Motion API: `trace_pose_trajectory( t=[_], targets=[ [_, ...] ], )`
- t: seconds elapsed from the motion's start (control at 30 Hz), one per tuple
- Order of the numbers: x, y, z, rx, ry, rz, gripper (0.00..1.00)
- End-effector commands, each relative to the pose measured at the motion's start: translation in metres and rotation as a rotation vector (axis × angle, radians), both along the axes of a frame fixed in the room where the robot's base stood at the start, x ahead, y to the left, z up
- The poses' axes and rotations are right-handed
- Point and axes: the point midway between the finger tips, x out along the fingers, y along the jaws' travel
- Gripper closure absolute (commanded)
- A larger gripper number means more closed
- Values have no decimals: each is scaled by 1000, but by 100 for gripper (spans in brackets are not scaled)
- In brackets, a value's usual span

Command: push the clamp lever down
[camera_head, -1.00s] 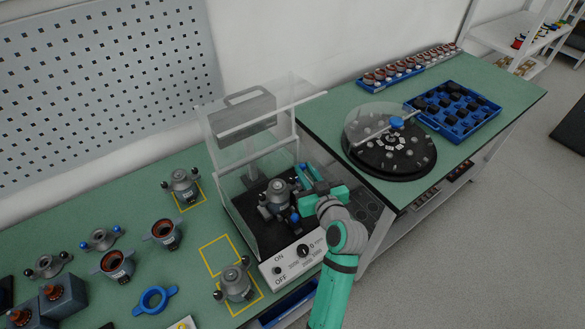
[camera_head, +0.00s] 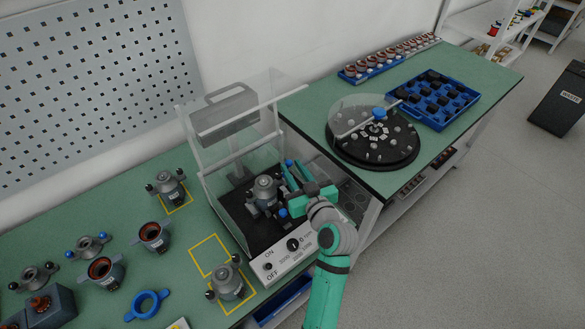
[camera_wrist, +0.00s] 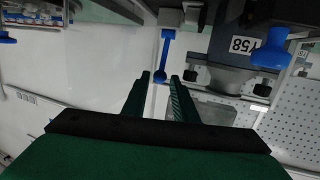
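The clamp lever (camera_wrist: 165,50) is a thin blue bar with a round blue knob at its end, in the wrist view. Its knob (camera_head: 288,162) also shows in the head view, beside the grey motor. The motor (camera_head: 265,187) sits upright inside the test station, and its side with "158" on it (camera_wrist: 243,47) shows at the right of the wrist view. My gripper (camera_wrist: 160,76) is open, one finger on each side of the lever's knob in the picture. A gap shows between the fingertips, and I cannot tell whether either touches the knob.
The test station has a raised clear cover (camera_head: 235,115) and a white front panel (camera_head: 280,262) with ON/OFF marks and a dial. A second blue knob (camera_head: 283,212) is near the motor's front. Right of the station stands a black round turntable (camera_head: 375,158). Motor parts lie on the left.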

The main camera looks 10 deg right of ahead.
Motion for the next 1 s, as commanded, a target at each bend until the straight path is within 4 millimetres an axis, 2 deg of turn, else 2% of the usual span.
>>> trace_pose_trajectory(
  t=[0.5, 0.7, 0.97, 1.0],
  targets=[
    [-83, -23, 12, 0, 0, -1, 74],
    [-95, -27, 14, 0, -1, 0, 74],
    [-96, -27, 14, 0, -1, 1, 74],
    [-96, -27, 14, 0, -1, 1, 79]
  ],
)
